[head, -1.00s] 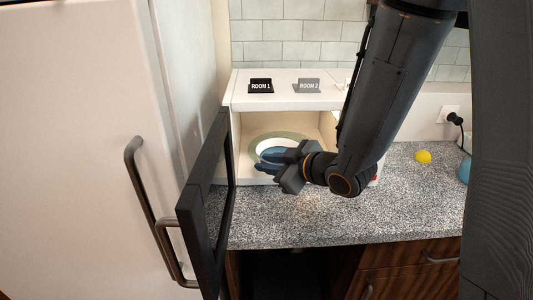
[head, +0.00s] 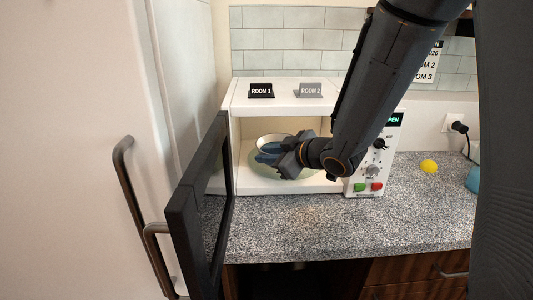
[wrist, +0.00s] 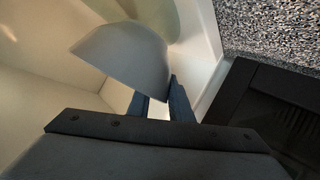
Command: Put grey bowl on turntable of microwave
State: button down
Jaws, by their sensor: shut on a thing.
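The grey bowl (head: 272,139) is inside the open microwave (head: 240,87), above the pale green turntable (head: 268,172). My gripper (head: 268,153) reaches in from the right and is shut on the near side of the bowl. In the wrist view the bowl (wrist: 125,55) shows at the blue fingers (wrist: 158,106), with part of the turntable (wrist: 145,10) beyond it. The gripper covers part of the bowl in the head view. I cannot tell whether the bowl touches the turntable.
The microwave door (head: 197,215) stands open toward me on the left, beside a white fridge (head: 60,150). The control panel (head: 368,170) is right of the opening. Two signs (head: 261,90) stand on top. A yellow ball (head: 428,166) lies at the right; the counter front is clear.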

aim_at(265, 144)
jog(key=w+p, duration=0.1)
jog(key=w, duration=0.5)
jog(key=shift+w, duration=0.3)
jog(key=shift+f+p, duration=0.8)
jog(key=shift+f, duration=0.9)
jog(key=c, duration=1.6)
grip_release()
jog(key=shift+f, duration=0.15)
jog(key=shift+o, duration=0.2)
